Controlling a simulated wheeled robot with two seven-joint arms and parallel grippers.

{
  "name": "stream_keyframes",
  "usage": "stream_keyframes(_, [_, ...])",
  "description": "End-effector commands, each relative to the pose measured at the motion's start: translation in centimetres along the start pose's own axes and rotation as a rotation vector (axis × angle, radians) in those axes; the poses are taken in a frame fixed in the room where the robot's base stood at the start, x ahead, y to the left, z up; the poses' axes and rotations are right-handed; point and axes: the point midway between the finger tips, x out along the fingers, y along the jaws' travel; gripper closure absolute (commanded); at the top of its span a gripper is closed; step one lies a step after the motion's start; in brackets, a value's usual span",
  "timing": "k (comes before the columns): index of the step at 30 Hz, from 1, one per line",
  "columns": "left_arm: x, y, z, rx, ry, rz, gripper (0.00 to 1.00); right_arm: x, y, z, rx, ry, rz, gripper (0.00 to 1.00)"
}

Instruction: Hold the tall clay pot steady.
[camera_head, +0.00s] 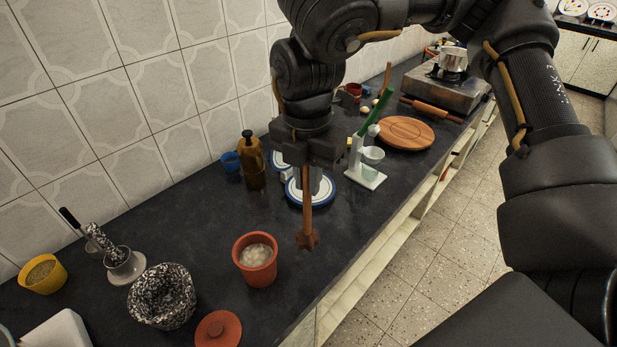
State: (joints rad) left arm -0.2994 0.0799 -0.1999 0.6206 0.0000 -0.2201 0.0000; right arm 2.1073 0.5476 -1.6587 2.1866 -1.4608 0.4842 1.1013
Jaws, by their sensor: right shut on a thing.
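The tall clay pot (255,262) is reddish-brown and stands upright on the dark counter, with pale, lumpy white contents inside. My right gripper (308,183) points down over the counter, behind and to the right of the pot. It is shut on a wooden churning stick (306,222), which hangs upright with its notched head low. The stick's head is beside the pot, to the right of its rim and apart from it in the picture. No gripper touches the pot. My left gripper is out of view.
A clay lid (218,331) and a speckled bowl (162,298) are near the pot. A mortar (125,268) and yellow pot (43,275) stand left. A blue-rimmed plate (297,198), brown bottle (252,160) and small scale (367,178) are behind. The counter's front edge is right.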

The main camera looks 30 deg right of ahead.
Motion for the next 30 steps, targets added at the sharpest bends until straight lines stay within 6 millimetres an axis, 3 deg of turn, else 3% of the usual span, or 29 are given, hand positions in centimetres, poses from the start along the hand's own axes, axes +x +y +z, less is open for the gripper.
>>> stream_keyframes(9, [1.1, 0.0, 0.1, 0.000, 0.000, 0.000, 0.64, -1.4, -1.5, -2.8, -0.001, -0.001, 0.000, 1.00])
stream_keyframes(22, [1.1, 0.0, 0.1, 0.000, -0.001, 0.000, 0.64, -1.4, -1.5, -2.9, 0.029, 0.002, -0.001, 1.00])
stream_keyframes(26, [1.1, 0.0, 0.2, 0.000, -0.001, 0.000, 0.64, -0.9, -0.9, -2.2, 0.215, 0.008, -0.001, 1.00])
stream_keyframes(30, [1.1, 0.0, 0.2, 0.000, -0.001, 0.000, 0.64, 0.3, 0.3, -0.7, 0.610, 0.017, -0.005, 1.00])
